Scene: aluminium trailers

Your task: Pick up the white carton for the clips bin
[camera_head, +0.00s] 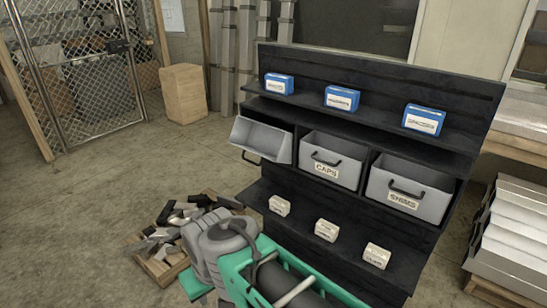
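Three small white cartons stand apart on the low shelf of a dark rack: a left carton (279,205), a middle carton (326,230) and a right carton (377,255). Each has a label too small to read. Above them are three grey bins. The left bin (262,139) is tipped forward with its mouth open, and its label cannot be seen. The middle bin (333,159) reads CAPS and the right bin (408,189) appears to read SHIMS. No bin visibly reads clips. My gripper is not in view.
Several blue boxes, such as one (342,98), stand on the rack's top shelf. A wooden tray of metal scraps (165,262) lies on the floor at left. A wooden crate (184,91) stands behind. Pale stacked panels (510,235) stand at right. The left floor is mostly clear.

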